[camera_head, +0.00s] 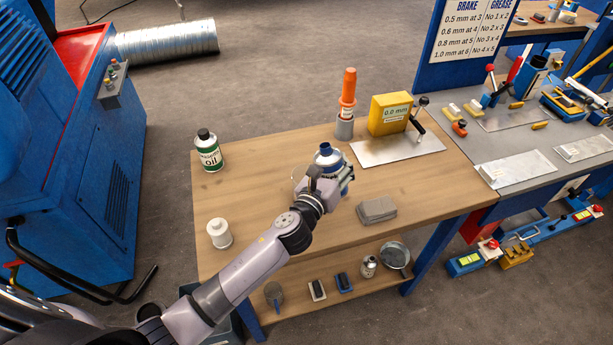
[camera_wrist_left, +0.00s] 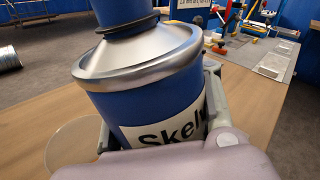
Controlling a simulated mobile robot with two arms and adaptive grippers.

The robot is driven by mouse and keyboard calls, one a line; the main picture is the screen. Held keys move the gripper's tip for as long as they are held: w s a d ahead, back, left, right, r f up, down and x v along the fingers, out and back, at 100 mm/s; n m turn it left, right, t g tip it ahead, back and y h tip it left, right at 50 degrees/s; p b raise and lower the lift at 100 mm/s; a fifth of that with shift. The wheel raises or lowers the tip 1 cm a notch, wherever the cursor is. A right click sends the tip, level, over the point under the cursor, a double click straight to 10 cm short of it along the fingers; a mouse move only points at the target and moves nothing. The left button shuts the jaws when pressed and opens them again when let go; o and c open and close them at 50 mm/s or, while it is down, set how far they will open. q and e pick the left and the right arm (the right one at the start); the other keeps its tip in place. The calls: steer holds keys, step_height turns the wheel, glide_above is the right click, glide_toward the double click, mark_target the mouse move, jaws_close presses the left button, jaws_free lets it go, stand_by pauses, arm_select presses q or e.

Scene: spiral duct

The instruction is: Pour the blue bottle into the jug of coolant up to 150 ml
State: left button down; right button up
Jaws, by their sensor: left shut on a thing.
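The blue bottle (camera_head: 328,160) has a silver shoulder and a blue neck. It stands about upright above the middle of the wooden table in the head view. My left gripper (camera_head: 333,184) is shut around its body. In the left wrist view the blue bottle (camera_wrist_left: 150,75) fills the middle, with a white label reading "Skel...". My left gripper (camera_wrist_left: 158,135) has a finger on each side of it. A pale, see-through round shape (camera_wrist_left: 74,146) lies just left of the bottle; it may be part of the jug. I cannot make out a coolant level or marks. My right gripper is not in view.

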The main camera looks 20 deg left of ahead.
arm_select(q)
steer(key=shift+w+a+r+n+p, duration=0.1)
steer(key=shift+a+r+n+p, duration=0.1)
steer(key=shift+n, duration=0.45)
steer(key=shift+a+r+n+p, duration=0.1)
steer(key=shift+n+p, duration=0.15)
steer(key=shift+n, duration=0.35)
steer(key=shift+w+a+r+n+p, duration=0.1)
steer(key=shift+n+p, duration=0.1)
steer(key=shift+n, duration=0.45)
